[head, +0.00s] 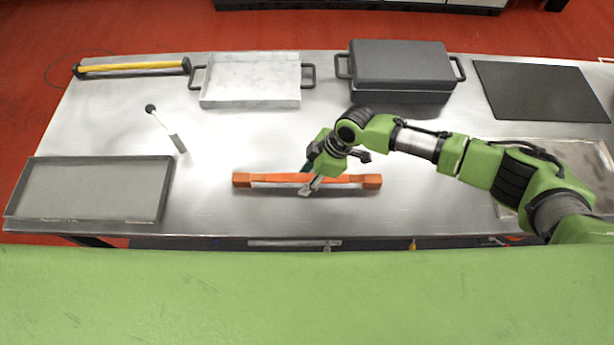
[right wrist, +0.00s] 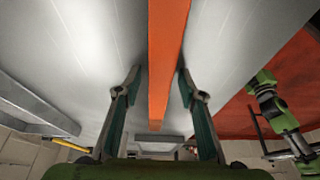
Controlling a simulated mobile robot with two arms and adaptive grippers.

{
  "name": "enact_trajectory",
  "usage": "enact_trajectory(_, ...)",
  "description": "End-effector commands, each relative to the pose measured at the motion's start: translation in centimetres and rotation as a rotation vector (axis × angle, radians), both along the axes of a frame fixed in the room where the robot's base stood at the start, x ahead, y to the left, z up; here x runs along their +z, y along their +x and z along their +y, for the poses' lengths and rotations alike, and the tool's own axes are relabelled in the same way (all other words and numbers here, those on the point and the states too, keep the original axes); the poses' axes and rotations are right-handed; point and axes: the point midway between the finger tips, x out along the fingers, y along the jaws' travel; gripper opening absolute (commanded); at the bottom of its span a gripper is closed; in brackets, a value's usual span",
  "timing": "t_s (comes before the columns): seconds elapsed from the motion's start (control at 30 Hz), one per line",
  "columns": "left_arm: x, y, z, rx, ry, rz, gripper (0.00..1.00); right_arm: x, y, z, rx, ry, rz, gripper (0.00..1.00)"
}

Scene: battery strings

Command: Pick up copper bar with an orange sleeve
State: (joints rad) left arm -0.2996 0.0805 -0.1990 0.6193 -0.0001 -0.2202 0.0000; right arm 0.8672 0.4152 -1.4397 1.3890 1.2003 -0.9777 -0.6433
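The copper bar with an orange sleeve (head: 265,178) lies left to right on the steel table, with a thicker copper-coloured block at each end. My right gripper (head: 310,181) is over the middle of the bar, its fingers pointing down. In the right wrist view the orange sleeve (right wrist: 168,40) runs between the two fingers of the right gripper (right wrist: 159,75). The fingers are apart, with a gap on each side of the sleeve. How far down they reach around it is hard to tell. My left gripper is not in the head view.
A grey tray (head: 160,213) is at front left, a small hammer-like tool (head: 165,128) behind it. A yellow-handled bar (head: 130,67), a white tray (head: 205,100), a dark lidded case (head: 400,62) and a black mat (head: 540,92) line the back. The table (head: 220,145) around the bar is clear.

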Motion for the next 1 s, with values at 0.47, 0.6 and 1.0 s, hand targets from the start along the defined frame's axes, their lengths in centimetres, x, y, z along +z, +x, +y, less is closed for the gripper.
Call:
enact_trajectory(0.47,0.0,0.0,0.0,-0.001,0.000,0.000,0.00,0.2,0.2,0.1,0.000,0.004,-0.003,0.00)
enact_trajectory(0.6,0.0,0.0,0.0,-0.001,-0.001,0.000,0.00,0.2,0.2,0.1,0.000,0.004,-0.003,0.00)
enact_trajectory(1.0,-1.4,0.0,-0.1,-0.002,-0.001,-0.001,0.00,2.1,0.3,0.1,0.001,0.007,-0.008,0.00)
